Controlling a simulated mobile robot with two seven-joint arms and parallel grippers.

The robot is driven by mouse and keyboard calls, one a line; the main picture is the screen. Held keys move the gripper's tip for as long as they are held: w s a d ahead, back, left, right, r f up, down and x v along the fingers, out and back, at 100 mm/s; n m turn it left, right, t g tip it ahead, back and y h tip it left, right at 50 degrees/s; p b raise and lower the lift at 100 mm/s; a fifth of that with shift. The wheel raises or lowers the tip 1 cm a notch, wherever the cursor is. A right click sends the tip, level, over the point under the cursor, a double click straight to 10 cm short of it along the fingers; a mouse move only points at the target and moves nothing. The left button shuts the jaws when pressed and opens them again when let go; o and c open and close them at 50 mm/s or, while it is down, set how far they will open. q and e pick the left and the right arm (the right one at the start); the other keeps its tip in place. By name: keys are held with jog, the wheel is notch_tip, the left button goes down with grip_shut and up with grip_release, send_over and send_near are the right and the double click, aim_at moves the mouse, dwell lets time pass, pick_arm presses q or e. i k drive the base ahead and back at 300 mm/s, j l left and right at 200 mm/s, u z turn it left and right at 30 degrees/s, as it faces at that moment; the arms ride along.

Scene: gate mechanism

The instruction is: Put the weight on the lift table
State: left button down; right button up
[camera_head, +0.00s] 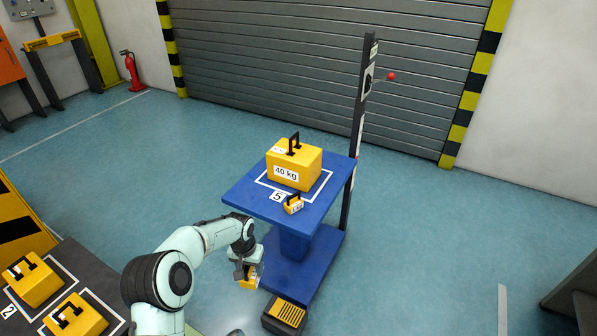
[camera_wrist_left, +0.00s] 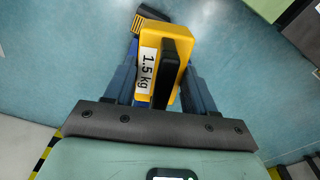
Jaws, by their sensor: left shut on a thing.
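My left gripper (camera_head: 246,269) is shut on a small yellow weight (camera_head: 251,281), held in front of and below the near edge of the blue lift table (camera_head: 245,196). In the left wrist view this weight (camera_wrist_left: 178,43) is labelled 1.5 kg, has a black handle and sits between the fingers. On the lift table stand a big yellow 40 kg weight (camera_head: 308,166) with a black handle and a small yellow weight (camera_head: 293,204) near the front edge, beside a label 5. My right gripper is out of view.
A black and yellow pedal box (camera_head: 285,315) lies on the floor by the table's blue base. A dark post (camera_head: 358,130) with a red-knobbed lever (camera_head: 391,76) rises behind the table. Two more yellow weights (camera_head: 32,280) (camera_head: 78,318) stand on a dark bench at lower left.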

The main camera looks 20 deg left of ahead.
aim_at(328, 162)
jog(key=i+l+u, duration=0.1)
jog(key=i+l, duration=0.15)
jog(key=i, duration=0.3)
jog(key=i+l+u, duration=0.1)
jog(key=i+l, duration=0.2)
jog(key=i, duration=0.2)
jog(key=i+l, duration=0.35)
jog(key=i, duration=0.2)
jog(key=i+l+u, duration=0.15)
jog(key=i+l, duration=0.2)
jog(key=i, duration=0.15)
jog(key=i+l+u, duration=0.1)
jog(key=i, duration=0.25)
jog(key=i+l+u, duration=0.1)
jog(key=i, duration=0.25)
jog(key=i+u, duration=0.15)
jog(key=i, duration=0.2)
